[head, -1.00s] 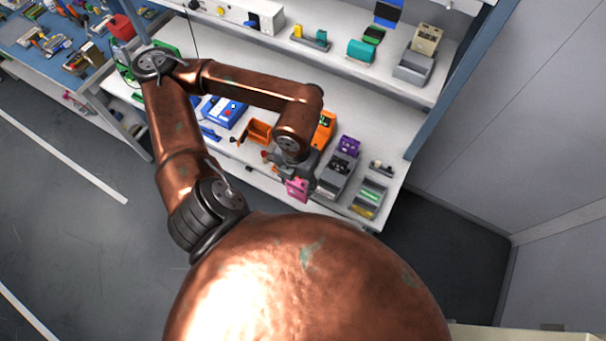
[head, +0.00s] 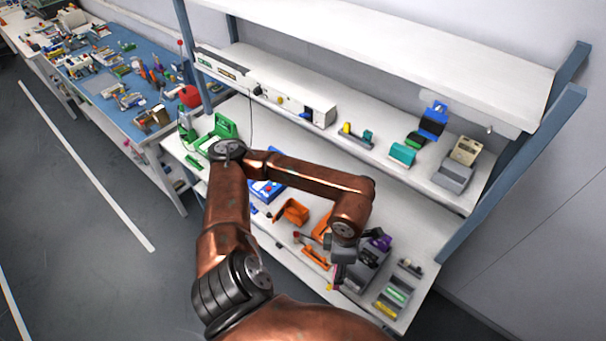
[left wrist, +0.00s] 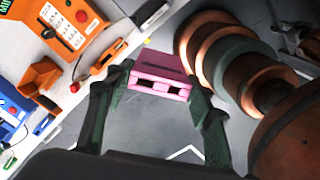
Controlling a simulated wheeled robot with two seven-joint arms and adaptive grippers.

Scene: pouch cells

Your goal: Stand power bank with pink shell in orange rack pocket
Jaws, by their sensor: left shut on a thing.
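The pink-shelled power bank (left wrist: 160,69) is between the two fingers of my left gripper (left wrist: 155,92) in the left wrist view, with dark openings on its facing end. The gripper is shut on it and grey floor shows behind it. In the head view my left gripper (head: 340,279) is at the bench's front edge, and it hides nearly all of the power bank. An orange open holder (head: 292,212), probably the rack, stands on the bench left of the gripper. It also shows in the left wrist view (left wrist: 40,78), apart from the power bank. My right gripper is not seen.
An orange tool-like item (head: 315,256) lies near the front edge. A grey block with a purple item (head: 380,241) and a tray of coloured cells (head: 394,293) stand to the right. A blue device (head: 265,190) is partly behind my arm. A shelf (head: 440,188) overhangs the back.

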